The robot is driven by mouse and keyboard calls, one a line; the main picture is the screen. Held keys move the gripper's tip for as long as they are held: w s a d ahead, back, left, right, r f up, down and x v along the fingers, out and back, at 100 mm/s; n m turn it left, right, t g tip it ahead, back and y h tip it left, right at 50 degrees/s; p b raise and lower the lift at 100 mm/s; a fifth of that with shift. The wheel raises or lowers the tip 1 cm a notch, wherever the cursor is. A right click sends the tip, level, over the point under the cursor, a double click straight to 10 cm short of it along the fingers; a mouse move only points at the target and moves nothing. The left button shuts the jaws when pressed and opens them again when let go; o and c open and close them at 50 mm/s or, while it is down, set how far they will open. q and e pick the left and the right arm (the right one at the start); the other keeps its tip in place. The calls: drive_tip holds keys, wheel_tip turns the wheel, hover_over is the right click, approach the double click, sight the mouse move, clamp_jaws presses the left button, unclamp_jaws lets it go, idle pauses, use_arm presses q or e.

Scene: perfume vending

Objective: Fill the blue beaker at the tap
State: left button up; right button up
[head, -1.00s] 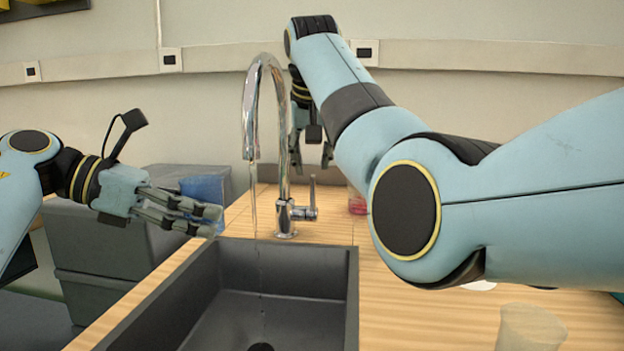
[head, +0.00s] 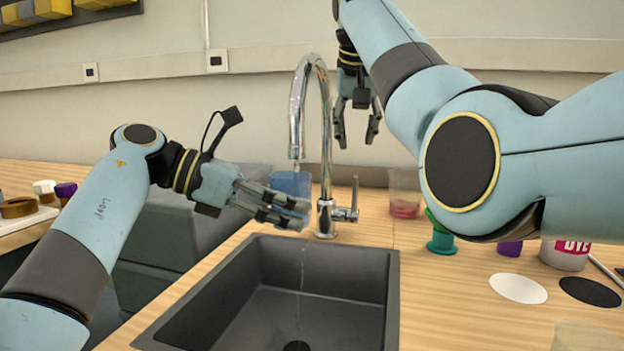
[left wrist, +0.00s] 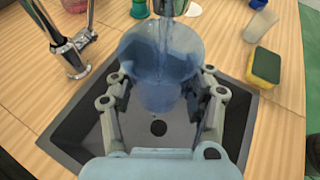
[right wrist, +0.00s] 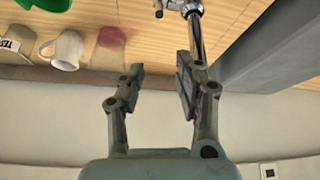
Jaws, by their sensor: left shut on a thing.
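The blue beaker (head: 291,186) is held in my left gripper (head: 284,208), which is shut on it. It is under the spout of the chrome tap (head: 318,120), over the back of the dark sink (head: 345,335). In the left wrist view the beaker (left wrist: 160,62) sits between the fingers, with a stream running from the spout into it. In the head view a thin stream also shows below the beaker. The water level is hard to tell. My right gripper (head: 357,125) is open and empty behind the tap; the right wrist view (right wrist: 155,85) shows its fingers apart.
A clear beaker with red liquid (head: 404,192) stands right of the tap. A green item (head: 440,235), a labelled white container (head: 565,254) and white and black discs lie farther right. A yellow-green sponge (left wrist: 265,66) is beside the sink. Grey bins (head: 165,245) stand left of it.

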use_arm(q)
drive_tip(key=shift+d, duration=0.6)
drive_tip(key=shift+a, duration=0.1)
use_arm(e)
drive_tip(key=shift+a, duration=0.1)
use_arm(q)
drive_tip(key=a, duration=0.6)
drive_tip(key=shift+s+a, duration=0.4)
drive_tip(key=shift+s, duration=0.05)
use_arm(e)
drive_tip(key=shift+s, duration=0.1)
